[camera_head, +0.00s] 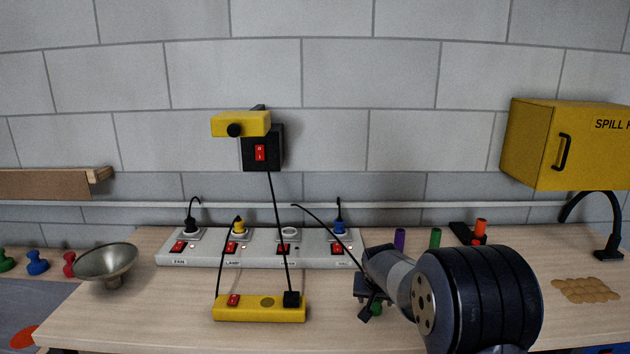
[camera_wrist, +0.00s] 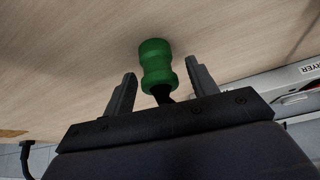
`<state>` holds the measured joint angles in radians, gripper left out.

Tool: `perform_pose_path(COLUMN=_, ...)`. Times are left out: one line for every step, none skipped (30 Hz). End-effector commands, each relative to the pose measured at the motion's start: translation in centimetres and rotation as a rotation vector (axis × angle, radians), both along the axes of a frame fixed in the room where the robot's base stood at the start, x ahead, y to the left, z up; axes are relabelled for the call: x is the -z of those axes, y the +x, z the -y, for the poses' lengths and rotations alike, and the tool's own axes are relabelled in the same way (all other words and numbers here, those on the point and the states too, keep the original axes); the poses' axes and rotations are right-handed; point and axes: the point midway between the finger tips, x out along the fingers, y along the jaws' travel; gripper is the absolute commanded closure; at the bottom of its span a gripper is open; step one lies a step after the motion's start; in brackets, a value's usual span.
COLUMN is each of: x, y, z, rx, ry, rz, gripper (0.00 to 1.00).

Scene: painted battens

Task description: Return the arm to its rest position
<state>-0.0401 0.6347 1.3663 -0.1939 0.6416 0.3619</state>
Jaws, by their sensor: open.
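My gripper (camera_head: 370,298) is low over the bench, in front of the right end of the grey power strip. In the wrist view its jaws (camera_wrist: 161,82) stand apart. A green knob-shaped piece (camera_wrist: 155,66) with a black part at its near end shows in the gap between the fingers, with space visible on both sides. My arm reaches in from the lower right.
The grey power strip (camera_head: 262,262) holds black, yellow and blue plugs; its third socket is empty. A yellow strip (camera_head: 260,311) lies in front.

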Motion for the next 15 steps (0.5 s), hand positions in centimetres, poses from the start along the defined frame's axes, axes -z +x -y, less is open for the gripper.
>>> perform_pose_path(x=-0.31, y=0.01, z=-0.01, rx=0.000, ry=0.000, rz=0.002, gripper=0.45)
perform_pose_path(x=-0.53, y=0.00, z=-0.01, rx=0.000, ry=0.000, rz=0.001, gripper=0.45)
perform_pose_path(x=-0.62, y=-0.01, z=-0.01, rx=0.000, ry=0.000, rz=0.001, gripper=0.45)
perform_pose_path(x=-0.65, y=-0.01, z=-0.01, rx=0.000, ry=0.000, rz=0.001, gripper=0.45)
perform_pose_path(x=-0.67, y=-0.01, z=-0.01, rx=0.000, ry=0.000, rz=0.001, gripper=0.45)
perform_pose_path(x=-0.68, y=-0.02, z=-0.01, rx=0.000, ry=0.000, rz=0.001, gripper=0.45)
perform_pose_path(x=-0.68, y=-0.02, z=-0.01, rx=0.000, ry=0.000, rz=0.000, gripper=0.45)
perform_pose_path(x=-0.68, y=-0.02, z=-0.01, rx=0.000, ry=0.000, rz=0.001, gripper=0.45)
perform_pose_path(x=-0.67, y=-0.02, z=-0.01, rx=0.000, ry=0.000, rz=0.000, gripper=0.45)
perform_pose_path(x=-0.65, y=-0.03, z=-0.01, rx=0.000, ry=0.000, rz=0.000, gripper=0.45)
perform_pose_path(x=-0.65, y=-0.02, z=-0.02, rx=0.000, ry=0.000, rz=0.000, gripper=0.45)
perform_pose_path(x=-0.65, y=-0.02, z=-0.02, rx=0.000, ry=0.000, rz=0.000, gripper=0.45)
perform_pose_path(x=-0.65, y=-0.02, z=-0.02, rx=0.000, ry=0.000, rz=0.000, gripper=0.45)
perform_pose_path(x=-0.65, y=-0.02, z=-0.02, rx=0.000, ry=0.000, rz=0.000, gripper=0.45)
perform_pose_path(x=-0.63, y=-0.02, z=-0.02, rx=0.000, ry=0.000, rz=0.000, gripper=0.45)
